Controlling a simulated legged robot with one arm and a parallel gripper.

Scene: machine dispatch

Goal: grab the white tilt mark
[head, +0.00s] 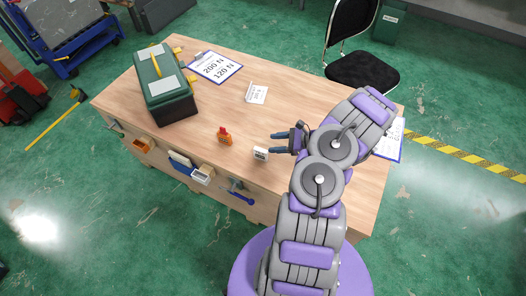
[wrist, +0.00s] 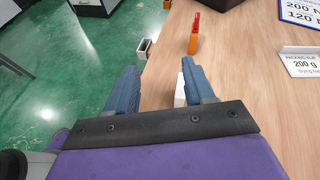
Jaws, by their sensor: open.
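The white tilt mark (head: 260,153) is a small white block with dark marking on its face, standing on the wooden table near its front edge. My gripper (head: 273,143) is open and empty, with its blue fingers just behind and above the mark in the head view. In the wrist view the open gripper (wrist: 158,70) shows the white tilt mark (wrist: 180,93) between the fingers, close against the right finger in the picture. Its lower part is hidden by the gripper's dark bar. I cannot tell whether the finger touches it.
An orange and red piece (head: 225,139) stands left of the mark on the table (head: 300,105). A green toolbox (head: 166,92), a weight sign (head: 214,67) and a packing slip (head: 256,93) are farther back. Small bins (head: 202,175) hang on the front side. A black chair (head: 360,72) stands behind.

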